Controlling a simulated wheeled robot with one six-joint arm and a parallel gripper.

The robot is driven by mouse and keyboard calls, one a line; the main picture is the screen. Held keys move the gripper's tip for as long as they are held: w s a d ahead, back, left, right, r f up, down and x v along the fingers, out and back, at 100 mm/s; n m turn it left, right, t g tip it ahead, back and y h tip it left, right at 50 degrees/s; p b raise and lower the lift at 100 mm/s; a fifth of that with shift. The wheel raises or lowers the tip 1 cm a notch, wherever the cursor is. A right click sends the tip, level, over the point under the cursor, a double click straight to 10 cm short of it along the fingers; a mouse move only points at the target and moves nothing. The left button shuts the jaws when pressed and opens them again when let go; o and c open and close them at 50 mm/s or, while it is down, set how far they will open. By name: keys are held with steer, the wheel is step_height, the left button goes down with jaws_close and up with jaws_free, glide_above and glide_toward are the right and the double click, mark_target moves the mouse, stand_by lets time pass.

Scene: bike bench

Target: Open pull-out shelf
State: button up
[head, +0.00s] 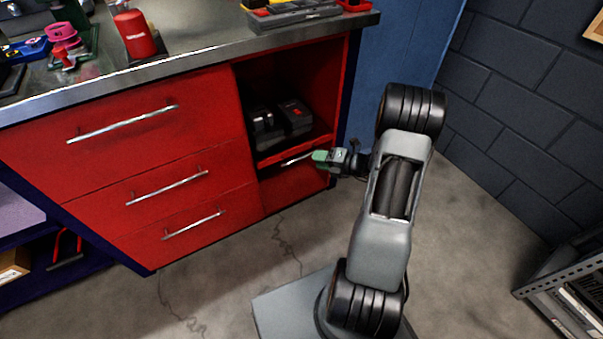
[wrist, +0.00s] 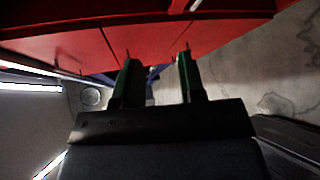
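The pull-out shelf (head: 313,143) is a red ledge in the open bay at the right end of the red cabinet, with dark items on it. It appears pushed in. A silver bar handle (head: 297,158) runs just below its lip. My gripper (head: 319,157) is at the right end of this handle, with its green fingers towards the cabinet. In the wrist view the two green fingers (wrist: 160,65) stand apart with no object seen between them. The red cabinet front (wrist: 150,40) lies beyond their tips. Whether the fingers touch the handle cannot be told.
Three red drawers with silver handles (head: 167,187) are shut left of the bay. The metal worktop (head: 195,50) above holds a red bottle (head: 136,35) and tools. A grey rack (head: 568,285) stands at the lower right. The concrete floor before the cabinet is clear.

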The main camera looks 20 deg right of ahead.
mark_target(302, 157)
steer(key=d+f+m+t+h+b, duration=0.2)
steer(key=d+f+m, duration=0.3)
steer(key=f+m, duration=0.15)
steer(key=shift+t, duration=0.4)
steer(key=shift+f+b+x, duration=0.15)
steer(key=shift+b+x, duration=0.7)
steer(key=shift+x, duration=1.5)
steer(key=shift+f+b+x, duration=0.2)
steer(key=shift+b+x, duration=0.7)
steer(key=shift+x, duration=1.45)
steer(key=shift+f+b+x, duration=0.15)
steer(key=shift+b+x, duration=0.7)
steer(key=shift+x, duration=1.5)
steer(key=shift+d, duration=0.15)
jaws_close()
